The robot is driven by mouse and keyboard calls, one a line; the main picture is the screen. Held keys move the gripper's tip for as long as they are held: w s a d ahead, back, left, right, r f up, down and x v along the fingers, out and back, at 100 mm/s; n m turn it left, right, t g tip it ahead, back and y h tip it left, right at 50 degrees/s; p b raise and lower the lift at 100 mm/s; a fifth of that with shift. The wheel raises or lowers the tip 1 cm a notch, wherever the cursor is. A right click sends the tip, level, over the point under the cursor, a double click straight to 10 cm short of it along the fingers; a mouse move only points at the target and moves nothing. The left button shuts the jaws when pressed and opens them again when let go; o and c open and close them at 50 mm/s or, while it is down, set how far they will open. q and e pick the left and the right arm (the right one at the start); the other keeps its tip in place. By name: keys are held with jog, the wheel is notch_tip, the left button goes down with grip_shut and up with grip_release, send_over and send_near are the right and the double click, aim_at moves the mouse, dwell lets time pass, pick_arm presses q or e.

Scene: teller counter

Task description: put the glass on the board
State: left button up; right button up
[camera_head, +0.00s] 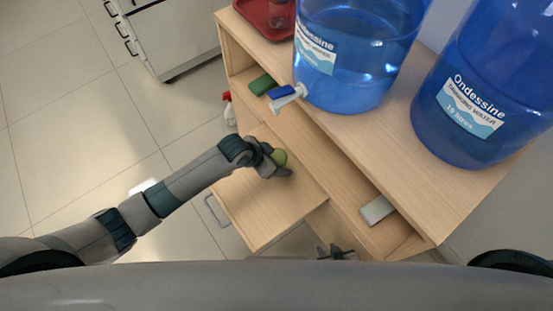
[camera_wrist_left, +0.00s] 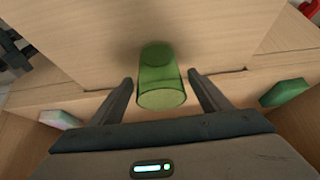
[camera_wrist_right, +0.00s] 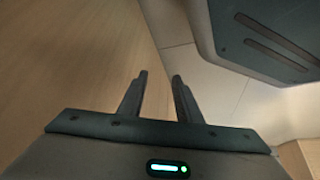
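A green see-through glass (camera_head: 280,157) is at my left gripper (camera_head: 283,165), over the light wood of the cabinet front. In the left wrist view the glass (camera_wrist_left: 161,82) stands between the two fingers, with narrow gaps on both sides. The left gripper (camera_wrist_left: 161,78) is open around it. I cannot tell whether the glass rests on the wood. A flat light-wood board (camera_head: 262,212) juts out from the cabinet below the left gripper. My right gripper (camera_head: 336,252) is low at the bottom of the head view. Its fingers (camera_wrist_right: 160,74) are apart and empty.
Two large blue water bottles (camera_head: 350,75) (camera_head: 475,110) stand on the cabinet top. A red tray (camera_head: 258,18) sits at the back left corner. A metal handle (camera_head: 213,211) sticks out at the left.

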pick_arm(q)
jog(key=shift+r, duration=0.1)
jog(key=v, duration=1.2)
jog(key=shift+p, duration=0.3)
